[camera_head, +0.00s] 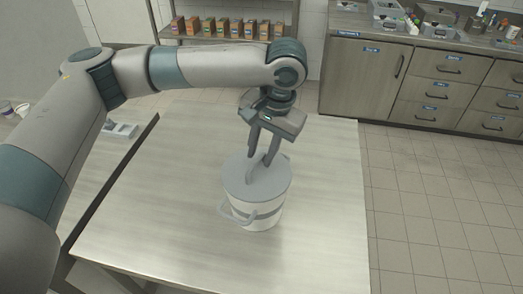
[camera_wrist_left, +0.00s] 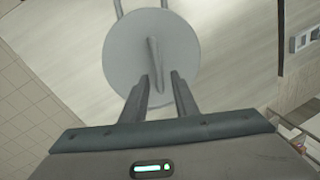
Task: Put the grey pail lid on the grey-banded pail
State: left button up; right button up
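The grey pail lid (camera_head: 272,180), a round disc with a raised grip fin, sits on top of the pail in the head view. It looks flat and roughly centred. The white pail (camera_head: 262,221) has a grey band and a grey bail handle hanging at its front left. It stands upright on the table. My left gripper (camera_head: 259,158) points down just above the lid, its fingers apart. In the left wrist view the lid (camera_wrist_left: 122,55) shows its fin, with the open fingers (camera_wrist_left: 160,78) on either side of the fin's near end and gaps visible. My right gripper is not seen.
The pale table (camera_head: 150,215) is otherwise clear around the pail. A small grey item (camera_head: 122,129) lies on the surface to the left. A shelf of small boxes (camera_head: 222,28) and a cabinet counter (camera_head: 420,38) stand behind, beyond tiled floor.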

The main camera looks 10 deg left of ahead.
aim_at(270, 170)
pick_arm(q)
jog(key=shift+r, duration=0.1)
